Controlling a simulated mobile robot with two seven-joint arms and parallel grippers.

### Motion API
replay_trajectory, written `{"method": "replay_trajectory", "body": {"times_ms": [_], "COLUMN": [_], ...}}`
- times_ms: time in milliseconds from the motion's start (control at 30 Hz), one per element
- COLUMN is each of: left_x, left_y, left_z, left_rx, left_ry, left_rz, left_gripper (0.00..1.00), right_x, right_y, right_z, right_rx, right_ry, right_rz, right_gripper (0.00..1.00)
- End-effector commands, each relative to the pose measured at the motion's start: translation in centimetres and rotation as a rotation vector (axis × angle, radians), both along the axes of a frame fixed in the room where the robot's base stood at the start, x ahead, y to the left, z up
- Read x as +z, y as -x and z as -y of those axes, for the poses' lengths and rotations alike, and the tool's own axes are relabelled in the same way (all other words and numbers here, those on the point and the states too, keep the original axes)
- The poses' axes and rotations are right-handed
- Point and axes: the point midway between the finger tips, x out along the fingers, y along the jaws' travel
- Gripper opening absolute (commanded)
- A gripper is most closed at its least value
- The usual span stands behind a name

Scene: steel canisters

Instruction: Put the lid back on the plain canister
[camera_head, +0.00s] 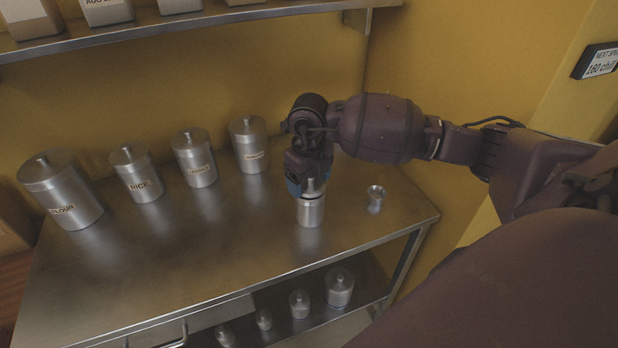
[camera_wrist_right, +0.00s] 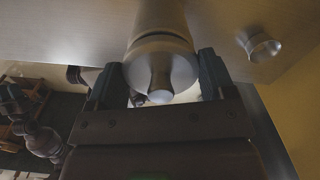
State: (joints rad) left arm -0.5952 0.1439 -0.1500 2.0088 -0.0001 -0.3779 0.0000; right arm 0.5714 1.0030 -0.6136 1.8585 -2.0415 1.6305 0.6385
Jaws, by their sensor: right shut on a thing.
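The plain canister (camera_head: 311,214) stands upright on the steel table, without a label, right of the labelled row. My right gripper (camera_head: 308,190) is over its top, pointing down. In the right wrist view, the lid (camera_wrist_right: 160,66) with its knob lies between the two fingers of the right gripper (camera_wrist_right: 160,85), and the canister body (camera_wrist_right: 158,14) lies in line beyond it. The gripper is shut on the lid. The lid is at the canister's mouth; I cannot tell whether it is fully seated or slightly above. My left gripper is not in view.
Labelled canisters, flour (camera_head: 62,195), rice (camera_head: 136,175) and two more, stand lidded along the wall. A small metal cup (camera_head: 375,198) stands to the right, near the table's right edge. Several small canisters (camera_head: 340,288) sit on the lower shelf. An upper shelf (camera_head: 200,25) overhangs the back.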

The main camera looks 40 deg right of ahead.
Motion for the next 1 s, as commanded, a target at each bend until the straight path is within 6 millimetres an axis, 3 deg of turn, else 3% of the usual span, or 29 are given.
{"method": "replay_trajectory", "body": {"times_ms": [300, 333, 467, 1000], "left_x": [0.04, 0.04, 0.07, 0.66], "left_y": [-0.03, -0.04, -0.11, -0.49], "left_z": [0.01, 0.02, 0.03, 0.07], "left_rx": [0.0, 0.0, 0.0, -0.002], "left_ry": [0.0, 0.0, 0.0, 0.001], "left_rz": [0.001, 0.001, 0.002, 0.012], "left_gripper": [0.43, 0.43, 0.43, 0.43], "right_x": [0.01, 0.01, 0.01, 0.61], "right_y": [-0.01, -0.01, 0.0, -0.02], "right_z": [0.0, 0.0, 0.0, 0.0], "right_rx": [0.0, 0.0, 0.0, 0.0], "right_ry": [0.0, 0.0, 0.0, 0.0], "right_rz": [0.0, 0.0, 0.0, 0.001], "right_gripper": [0.54, 0.81, 1.0, 1.0]}}
